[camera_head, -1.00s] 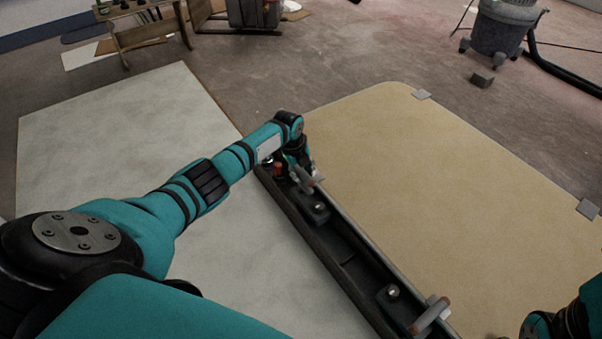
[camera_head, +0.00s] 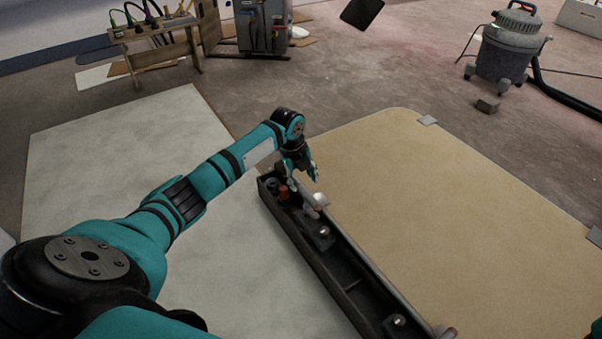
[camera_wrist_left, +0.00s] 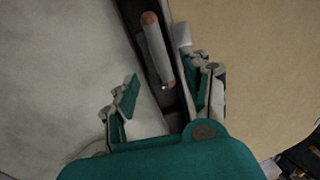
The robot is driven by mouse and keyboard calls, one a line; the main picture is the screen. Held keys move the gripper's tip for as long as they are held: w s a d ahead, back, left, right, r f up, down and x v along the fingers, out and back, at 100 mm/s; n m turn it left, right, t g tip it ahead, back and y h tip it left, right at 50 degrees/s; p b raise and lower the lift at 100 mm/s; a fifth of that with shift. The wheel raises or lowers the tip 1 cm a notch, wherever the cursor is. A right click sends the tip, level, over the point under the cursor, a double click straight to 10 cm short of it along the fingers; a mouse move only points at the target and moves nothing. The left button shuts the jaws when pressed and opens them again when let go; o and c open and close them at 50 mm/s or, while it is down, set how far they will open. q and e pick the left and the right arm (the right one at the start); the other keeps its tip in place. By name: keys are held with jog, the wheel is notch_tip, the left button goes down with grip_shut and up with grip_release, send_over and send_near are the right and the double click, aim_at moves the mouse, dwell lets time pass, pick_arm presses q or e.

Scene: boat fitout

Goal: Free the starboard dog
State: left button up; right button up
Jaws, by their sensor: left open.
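I cannot tell from the pictures which is starboard. My left gripper is open and empty, just above and beyond the far dog. In the left wrist view, the grey handle (camera_wrist_left: 158,52) lies ahead of the gap between the spread fingers (camera_wrist_left: 165,92), apart from them. My right gripper is out of view.
The tan panel (camera_head: 450,210) lies right of the rail, a pale panel (camera_head: 130,150) left. A vacuum (camera_head: 508,45) and a wooden bench (camera_head: 155,45) stand farther back on open floor.

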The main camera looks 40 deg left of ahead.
pick_arm(q)
jog(key=v, duration=0.2)
jog(key=shift+r, duration=0.3)
